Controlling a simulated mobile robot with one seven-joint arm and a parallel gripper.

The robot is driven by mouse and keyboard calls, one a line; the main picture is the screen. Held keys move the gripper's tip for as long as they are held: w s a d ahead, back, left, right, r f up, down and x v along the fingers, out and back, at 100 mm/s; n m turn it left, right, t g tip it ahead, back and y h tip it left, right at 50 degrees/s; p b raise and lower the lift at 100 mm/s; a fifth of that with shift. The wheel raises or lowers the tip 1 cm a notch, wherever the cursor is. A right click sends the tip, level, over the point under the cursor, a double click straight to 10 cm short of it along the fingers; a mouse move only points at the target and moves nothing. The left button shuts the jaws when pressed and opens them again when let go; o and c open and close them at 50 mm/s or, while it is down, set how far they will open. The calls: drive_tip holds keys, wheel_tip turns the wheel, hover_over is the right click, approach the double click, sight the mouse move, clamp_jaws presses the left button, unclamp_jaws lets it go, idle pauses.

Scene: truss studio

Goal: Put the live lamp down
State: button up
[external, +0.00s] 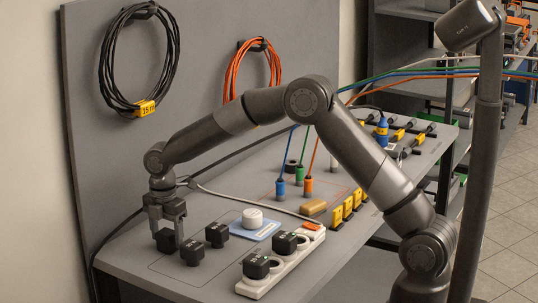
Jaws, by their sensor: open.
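My gripper (166,222) points down at the left end of the grey bench. Its fingers are open, just over or around a small black block (166,241) that stands on the bench; I cannot tell whether they touch it. Two similar black blocks, one in front (192,253) and one behind to the right (217,235), stand beside it. Two more black blocks with green markings, a near one (256,267) and a far one (285,243), sit in the white power strip (272,282). I cannot tell for certain which block is the live lamp.
A white round knob (252,215) stands on a blue card (262,233). Blue (280,188), green (299,175) and orange (308,186) cable plugs stand further back, near a tan block (313,207) and several yellow pieces (347,207). A grey panel (85,150) rises behind the bench.

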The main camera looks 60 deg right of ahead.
sight(166, 231)
wheel_tip(166, 231, up, 11)
drive_tip(key=s+d+r+m+t, duration=0.2)
drive_tip(key=s+d+r+m, duration=0.2)
drive_tip(key=s+r, duration=0.6)
drive_tip(key=s+d+r+m+t, duration=0.1)
drive_tip(key=s+d+m, duration=0.15)
drive_tip(key=s, duration=0.45)
drive_tip(key=s+d+r+m, duration=0.2)
drive_tip(key=s+m, duration=0.2)
drive_tip(key=s, duration=0.3)
drive_tip(key=s+d+r+m+t, duration=0.1)
drive_tip(key=s+d+m, duration=0.15)
drive_tip(key=s, duration=0.45)
drive_tip(key=s+d+f+m+t, duration=0.1)
drive_tip(key=s+f+m, duration=0.3)
drive_tip(key=s, duration=0.6)
drive_tip(key=shift+m+t, duration=0.3)
drive_tip(key=shift+m, duration=0.2)
drive_tip(key=shift+o, duration=0.5)
